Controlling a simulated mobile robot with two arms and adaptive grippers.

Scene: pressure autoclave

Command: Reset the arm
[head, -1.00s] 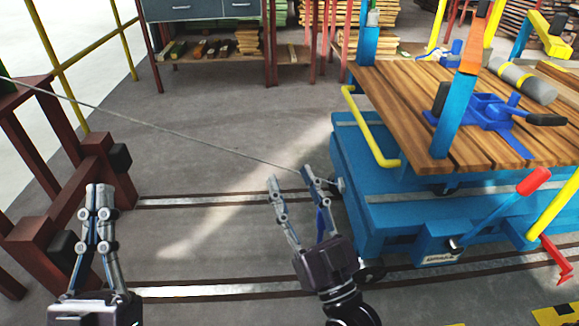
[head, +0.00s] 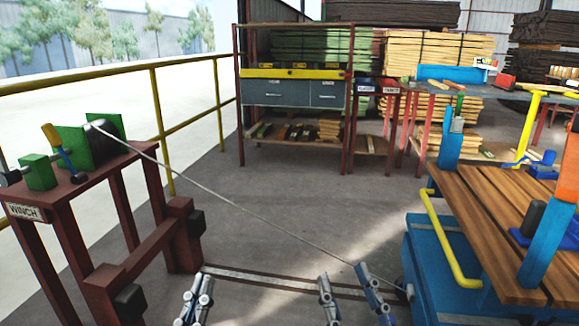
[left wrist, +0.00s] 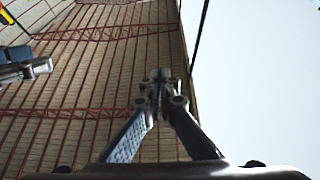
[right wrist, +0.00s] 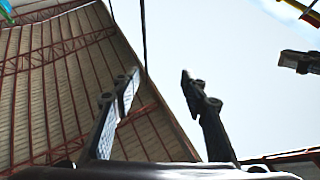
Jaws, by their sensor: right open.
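My left gripper (head: 197,287) shows at the bottom of the head view, left of centre. In the left wrist view its fingertips (left wrist: 160,80) meet with nothing visible between them. My right gripper (head: 343,277) is at the bottom centre of the head view, fingers apart. The right wrist view shows the same open, empty fingers (right wrist: 158,80). Both wrist views look up at the roof and sky. Both gripper bodies are below the head view's edge.
A winch (head: 100,143) on a red stand is at left. Its cable (head: 250,200) runs down behind my right fingertips toward a blue cart (head: 440,270); contact cannot be told. A wooden deck (head: 490,220) tops the cart. A shelf unit (head: 290,90) stands behind. The middle floor is clear.

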